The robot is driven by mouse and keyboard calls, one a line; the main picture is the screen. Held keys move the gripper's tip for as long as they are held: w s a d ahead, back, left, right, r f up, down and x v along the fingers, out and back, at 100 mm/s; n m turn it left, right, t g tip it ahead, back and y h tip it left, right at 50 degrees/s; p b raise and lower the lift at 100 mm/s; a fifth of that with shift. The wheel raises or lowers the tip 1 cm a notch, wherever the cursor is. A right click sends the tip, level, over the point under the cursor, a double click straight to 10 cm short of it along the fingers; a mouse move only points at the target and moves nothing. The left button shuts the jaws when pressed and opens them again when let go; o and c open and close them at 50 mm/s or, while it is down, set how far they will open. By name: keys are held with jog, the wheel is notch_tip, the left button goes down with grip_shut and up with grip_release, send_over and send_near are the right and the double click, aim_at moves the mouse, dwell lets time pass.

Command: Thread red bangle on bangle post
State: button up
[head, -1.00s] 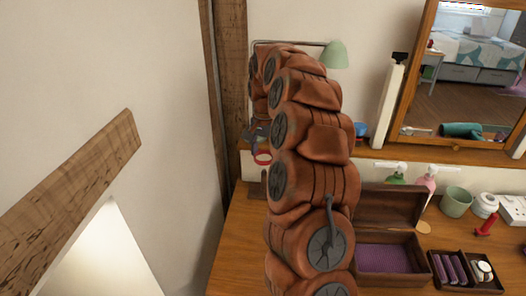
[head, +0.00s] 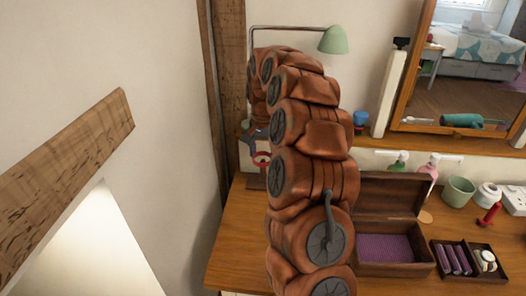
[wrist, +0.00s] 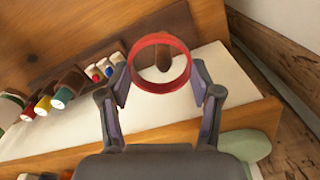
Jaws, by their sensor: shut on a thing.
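My gripper (wrist: 158,88) is shut on the red bangle (wrist: 134,72), which sits upright between its fingertips in the wrist view. The brown rounded bangle post (wrist: 163,56) shows through the ring in that view, on a brown base over a pale surface. I cannot tell whether its tip is inside the ring or only behind it. My arm hides part of this area.
An open wooden box (head: 395,270) with purple lining stands right of my arm. A dark tray (head: 470,282), green cup (head: 458,191) and red object (head: 490,215) are farther right. A green lamp (head: 334,40) and mirror (head: 395,125) are behind. Several small bottles (wrist: 58,98) lie left in the wrist view.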

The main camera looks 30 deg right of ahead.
jog(key=shift+f+b, duration=0.85)
jog(key=shift+f, duration=1.25)
jog(key=shift+f+b, duration=1.1)
jog(key=shift+f, duration=1.15)
dwell(0.6)
jog(key=o, duration=1.1)
jog(key=shift+r, duration=0.15)
notch_tip(320, 180, up, 12)
jog(key=shift+f, duration=0.15)
dwell(0.7)
